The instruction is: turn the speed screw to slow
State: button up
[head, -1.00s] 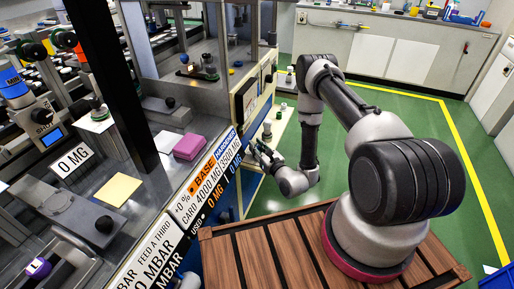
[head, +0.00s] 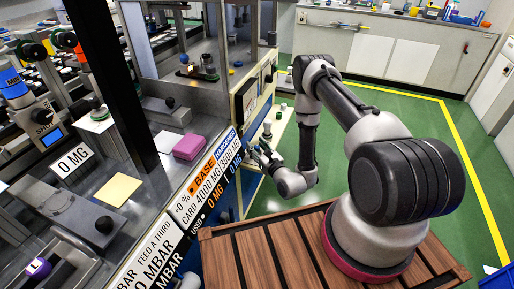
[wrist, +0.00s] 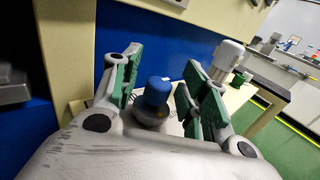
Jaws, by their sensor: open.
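In the wrist view a blue rounded knob (wrist: 158,92) stands on a grey round base, between the two green-padded fingers of my gripper (wrist: 162,68). I take it for the speed screw, but no mark proves it. My gripper is open, with a gap visible on the knob's right; contact on the left cannot be told. Some dark lettering shows on a pale surface beside the base, partly hidden by the right finger. In the head view my gripper (head: 257,153) is small, low beside the machine's front, and the knob is hard to make out there.
A grey-white cylinder (wrist: 228,55) stands just beyond my right finger. A blue panel (wrist: 190,35) rises close behind the knob. In the head view the machine's labelled front edge (head: 205,190) lies left of my arm. Green floor (head: 345,165) is clear to the right.

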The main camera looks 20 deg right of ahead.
notch_tip(320, 180, up, 10)
dwell(0.5)
jog(key=d+f+m+h, duration=0.1)
jog(key=d+f, duration=0.3)
jog(key=d, duration=0.4)
jog(key=n+g+y, duration=0.5)
jog(key=n+y, duration=0.2)
jog(key=y, duration=0.2)
send_near(257, 146)
jog(key=x, duration=0.3)
jog(key=shift+t, duration=0.3)
jog(key=x, duration=0.7)
jog(key=shift+s+f, duration=0.1)
jog(key=shift+f, duration=0.3)
jog(key=shift+a, duration=0.1)
jog(key=shift+c, duration=0.4)
